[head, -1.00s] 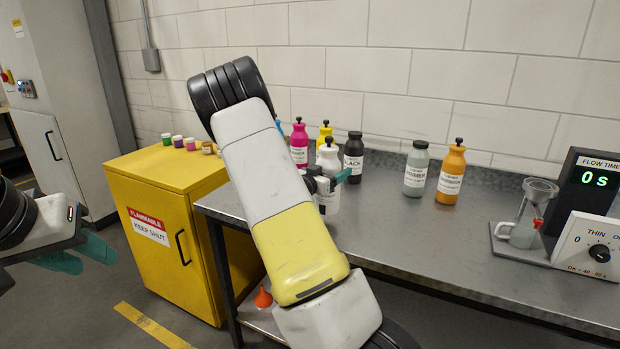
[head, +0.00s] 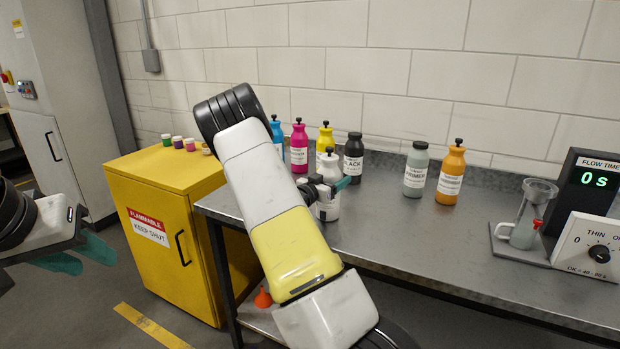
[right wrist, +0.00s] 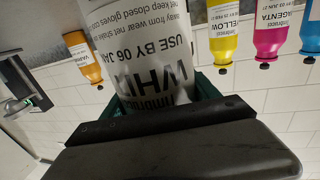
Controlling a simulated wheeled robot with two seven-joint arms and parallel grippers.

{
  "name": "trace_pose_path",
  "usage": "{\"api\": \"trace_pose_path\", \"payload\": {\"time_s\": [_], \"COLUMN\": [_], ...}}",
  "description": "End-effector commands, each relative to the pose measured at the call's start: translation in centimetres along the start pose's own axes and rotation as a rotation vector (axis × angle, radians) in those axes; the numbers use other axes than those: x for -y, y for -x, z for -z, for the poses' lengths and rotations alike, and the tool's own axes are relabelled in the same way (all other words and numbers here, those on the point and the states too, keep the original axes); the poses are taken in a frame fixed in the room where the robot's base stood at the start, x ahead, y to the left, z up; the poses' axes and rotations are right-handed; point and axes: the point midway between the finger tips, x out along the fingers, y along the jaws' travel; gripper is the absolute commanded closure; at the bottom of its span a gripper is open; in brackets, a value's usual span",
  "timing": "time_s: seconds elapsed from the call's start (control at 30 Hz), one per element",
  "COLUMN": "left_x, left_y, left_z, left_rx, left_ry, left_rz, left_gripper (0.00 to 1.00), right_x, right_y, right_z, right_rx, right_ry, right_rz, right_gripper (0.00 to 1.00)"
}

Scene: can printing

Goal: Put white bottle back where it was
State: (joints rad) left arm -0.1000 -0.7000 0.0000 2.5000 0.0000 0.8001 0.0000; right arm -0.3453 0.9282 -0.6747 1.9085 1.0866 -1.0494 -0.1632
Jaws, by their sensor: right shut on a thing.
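The white bottle (head: 328,167) with a black cap stands upright at the back left of the steel bench, in front of the yellow and black bottles. My left gripper (head: 80,254) is at the far left, away from the bench, teal fingers apart and empty.
Blue (head: 277,133), magenta (head: 299,147), yellow (head: 325,138) and black (head: 353,158) bottles stand close behind. Grey (head: 416,170) and orange (head: 450,176) bottles stand to the right, with a clear gap between. A yellow cabinet (head: 160,250) stands left of the bench (head: 400,235).

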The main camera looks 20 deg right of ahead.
Motion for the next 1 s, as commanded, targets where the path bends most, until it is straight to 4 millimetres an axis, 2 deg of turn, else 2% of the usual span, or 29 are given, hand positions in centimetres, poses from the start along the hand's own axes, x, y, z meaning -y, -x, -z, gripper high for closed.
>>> {"api": "trace_pose_path", "payload": {"time_s": [0.03, 0.07, 0.13, 0.57, 0.67, 1.0], "left_x": [0.0, 0.0, 0.0, 0.0, 0.0, 0.0], "left_y": [0.0, 0.0, 0.0, 0.0, 0.0, 0.0], "left_z": [0.0, 0.0, 0.0, 0.0, 0.0, 0.0], "left_rx": [0.000, 0.000, 0.000, 0.000, 0.000, 0.000], "left_ry": [0.000, 0.000, 0.000, 0.000, 0.000, 0.000], "left_rz": [0.000, 0.000, 0.000, 0.000, 0.000, 0.000], "left_gripper": [0.64, 0.64, 0.64, 0.64, 0.64, 0.64], "right_x": [0.0, 0.0, 0.0, 0.1, 0.1, 0.1], "right_y": [-0.1, 0.0, 0.0, 0.4, 1.9, 9.1], "right_z": [0.0, -0.1, -0.1, 0.2, 0.1, 0.2], "right_rx": [-0.004, 0.000, 0.000, 0.001, 0.002, 0.001], "right_ry": [-0.001, 0.000, 0.000, 0.000, 0.001, 0.001], "right_rz": [0.000, 0.000, 0.000, 0.002, 0.003, 0.004], "right_gripper": [1.00, 0.25, 0.11, 0.09, 0.09, 0.09]}}
